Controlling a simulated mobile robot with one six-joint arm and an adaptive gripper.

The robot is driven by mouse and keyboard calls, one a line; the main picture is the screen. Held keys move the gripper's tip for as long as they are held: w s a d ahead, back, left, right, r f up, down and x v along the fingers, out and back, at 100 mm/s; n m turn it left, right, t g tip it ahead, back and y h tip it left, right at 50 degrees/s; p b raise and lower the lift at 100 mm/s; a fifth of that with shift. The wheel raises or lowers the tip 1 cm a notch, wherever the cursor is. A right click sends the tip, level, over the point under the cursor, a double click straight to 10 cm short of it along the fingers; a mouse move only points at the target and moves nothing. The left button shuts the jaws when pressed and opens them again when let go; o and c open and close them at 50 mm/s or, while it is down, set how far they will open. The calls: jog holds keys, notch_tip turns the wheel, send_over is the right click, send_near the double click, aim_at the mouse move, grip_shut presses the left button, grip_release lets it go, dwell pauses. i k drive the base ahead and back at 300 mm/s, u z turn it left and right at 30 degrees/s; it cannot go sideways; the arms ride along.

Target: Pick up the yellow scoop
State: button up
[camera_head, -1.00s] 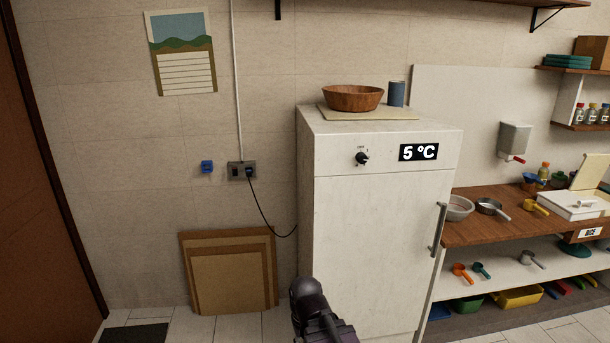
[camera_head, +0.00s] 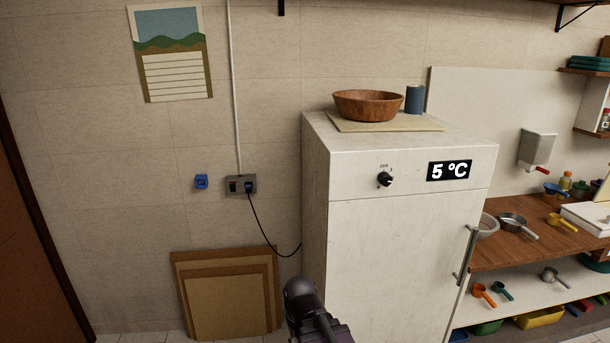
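A yellow scoop (camera_head: 562,222) lies on the wooden counter (camera_head: 520,245) at the right, between a metal pan and a white box. Its handle points to the lower right. A dark part of my arm (camera_head: 315,315) shows at the bottom middle, in front of the fridge and far to the left of the scoop. My gripper's fingers cannot be made out, and nothing is seen held.
A white fridge (camera_head: 400,250) stands between my arm and the counter; its handle (camera_head: 468,255) sticks out on the right. A metal pan (camera_head: 514,224) is beside the scoop. An orange scoop (camera_head: 484,294) is on the shelf below. Cardboard sheets (camera_head: 228,297) lean on the wall.

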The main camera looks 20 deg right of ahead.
aim_at(554, 219)
jog(key=z, duration=3.15)
jog(key=i, duration=1.1)
jog(key=u, duration=0.1)
